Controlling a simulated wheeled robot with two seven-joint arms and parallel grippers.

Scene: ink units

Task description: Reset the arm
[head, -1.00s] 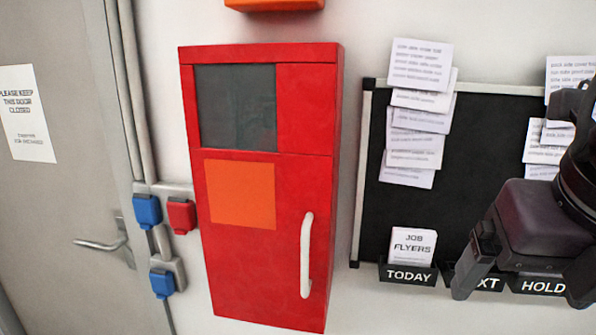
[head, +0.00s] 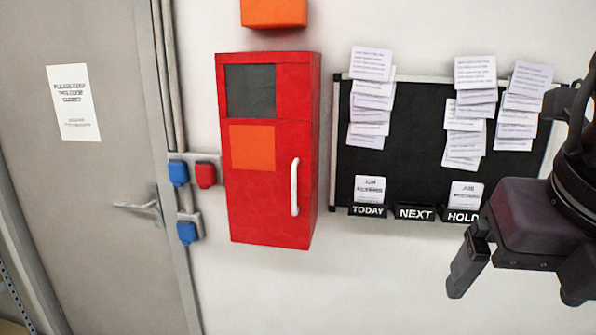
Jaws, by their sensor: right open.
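My right gripper (head: 515,282) is at the lower right of the head view, in front of the wall and below the board's right end. Its two dark fingers are apart and hold nothing. Its arm comes in from the right edge and hides part of the board's lower right corner. My left gripper is not in view.
A red cabinet (head: 267,205) with a white handle hangs closed on the wall. Right of it is a black board (head: 415,155) with paper sheets and pockets marked TODAY, NEXT and HOLD. Blue and red sockets (head: 205,174) sit beside a closed grey door (head: 100,190).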

